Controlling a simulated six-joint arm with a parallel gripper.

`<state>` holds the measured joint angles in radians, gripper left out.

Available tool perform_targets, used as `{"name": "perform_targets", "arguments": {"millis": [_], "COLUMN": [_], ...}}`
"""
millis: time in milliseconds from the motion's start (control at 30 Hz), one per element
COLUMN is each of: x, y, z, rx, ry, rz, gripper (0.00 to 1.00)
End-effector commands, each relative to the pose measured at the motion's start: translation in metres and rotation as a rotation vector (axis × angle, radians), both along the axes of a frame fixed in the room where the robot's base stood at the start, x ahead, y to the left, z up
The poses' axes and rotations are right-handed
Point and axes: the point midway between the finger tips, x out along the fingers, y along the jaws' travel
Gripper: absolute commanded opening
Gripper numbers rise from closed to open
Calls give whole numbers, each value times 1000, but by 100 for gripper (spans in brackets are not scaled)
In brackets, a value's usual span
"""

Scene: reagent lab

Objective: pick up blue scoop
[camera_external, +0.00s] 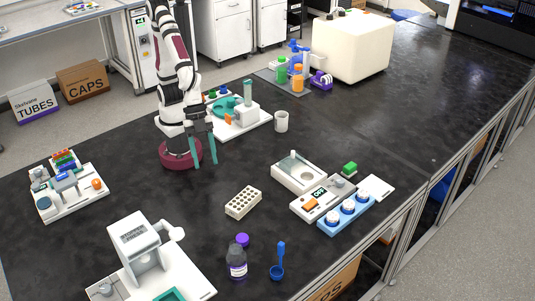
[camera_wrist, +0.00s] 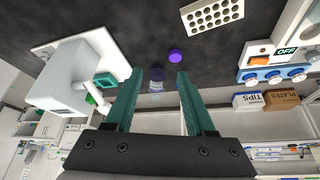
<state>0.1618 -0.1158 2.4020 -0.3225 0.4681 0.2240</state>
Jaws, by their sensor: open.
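The blue scoop (camera_external: 277,272) is on the black bench near the front edge in the external view, its handle pointing up in the picture. I cannot make it out in the wrist view; the right finger may hide it. My gripper (camera_external: 205,165) is open and empty, its teal fingers hanging by my base, far to the upper left of the scoop. In the wrist view my gripper (camera_wrist: 160,72) shows its two fingers apart.
A white instrument (camera_external: 137,246) is farther left. A white tube rack (camera_external: 243,203) and a blue holder with several white knobs (camera_external: 346,212) are behind. Bare bench lies right of my base.

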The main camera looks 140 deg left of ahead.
Motion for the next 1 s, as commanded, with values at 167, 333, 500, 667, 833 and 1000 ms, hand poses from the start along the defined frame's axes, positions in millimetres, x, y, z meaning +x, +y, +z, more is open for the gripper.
{"name": "perform_targets", "arguments": {"millis": [167, 333, 500, 667, 833, 1000], "x": [133, 181, 196, 237, 273, 292], "y": [-38, -28, -17, -8, -2, 2], "z": [-23, -38, -45, -62, -77, -86], "rx": [-109, -70, -45, -45, -47, -46], "ry": [-381, -638, -720, -721, -721, -720], "rz": [243, 444, 511, 514, 513, 512], "gripper": [55, 55, 55, 55, 55, 55]}}
